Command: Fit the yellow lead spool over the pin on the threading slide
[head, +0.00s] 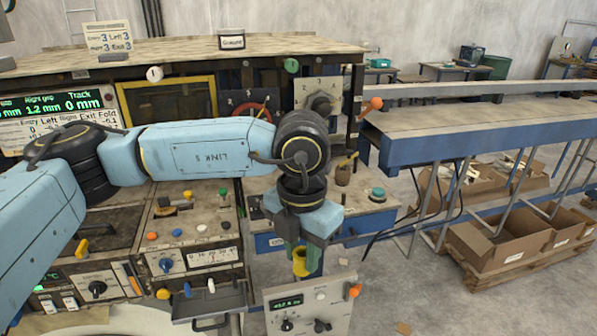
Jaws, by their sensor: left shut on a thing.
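My left arm comes in from the left, and its left gripper (301,256) points down in the middle of the view. It is shut on the yellow lead spool (300,267), which hangs below the blue gripper body between the fingers. The fingers hide part of the spool. The spool appears above and behind the top of a grey control box (310,304), with no clear contact. I cannot make out the threading slide or its pin with certainty. My right gripper is not in view.
A worn machine console with knobs and a green-lit display (60,104) fills the left. A small panel with a brown cup-like part (343,174) and a green button (377,194) stands right of the gripper. A blue-edged bench (450,145) and cardboard boxes (505,238) are further right.

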